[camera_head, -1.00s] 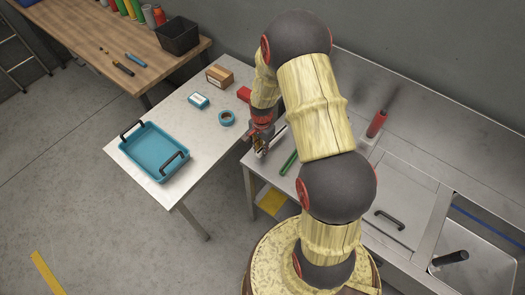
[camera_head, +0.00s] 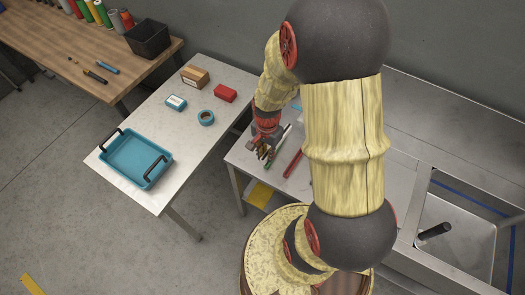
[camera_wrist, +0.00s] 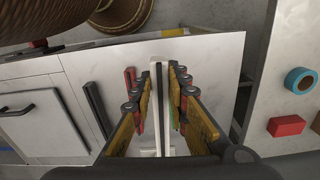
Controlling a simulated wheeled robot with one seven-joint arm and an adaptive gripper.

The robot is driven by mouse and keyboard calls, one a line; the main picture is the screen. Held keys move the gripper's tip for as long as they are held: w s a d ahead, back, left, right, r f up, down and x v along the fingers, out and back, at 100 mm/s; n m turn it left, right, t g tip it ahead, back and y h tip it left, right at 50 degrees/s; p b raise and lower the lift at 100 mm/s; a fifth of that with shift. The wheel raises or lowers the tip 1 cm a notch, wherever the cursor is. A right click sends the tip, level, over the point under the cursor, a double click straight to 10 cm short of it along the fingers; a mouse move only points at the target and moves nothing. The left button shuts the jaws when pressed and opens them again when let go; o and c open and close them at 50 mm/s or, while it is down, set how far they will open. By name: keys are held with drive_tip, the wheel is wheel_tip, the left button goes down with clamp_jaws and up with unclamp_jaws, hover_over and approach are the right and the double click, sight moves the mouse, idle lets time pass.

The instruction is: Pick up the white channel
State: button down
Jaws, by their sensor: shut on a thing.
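The white channel (camera_wrist: 158,110) is a long, thin pale strip with a dark groove. In the wrist view it runs lengthwise between the yellow-and-black fingers of my gripper (camera_wrist: 160,78), which are shut on it. In the head view my gripper (camera_head: 265,150) points down at the left end of the grey metal counter (camera_head: 236,158), and the arm hides much of the counter. Whether the channel is clear of the surface, I cannot tell.
The white table (camera_head: 190,150) holds a blue tray (camera_head: 137,160), blue tape (camera_head: 206,117), a red block (camera_head: 225,93) and a carton (camera_head: 195,76). A sink (camera_head: 455,240) is at the right.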

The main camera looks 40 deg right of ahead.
drive_tip(key=shift+r+p, duration=2.4)
drive_tip(key=shift+r, duration=0.9)
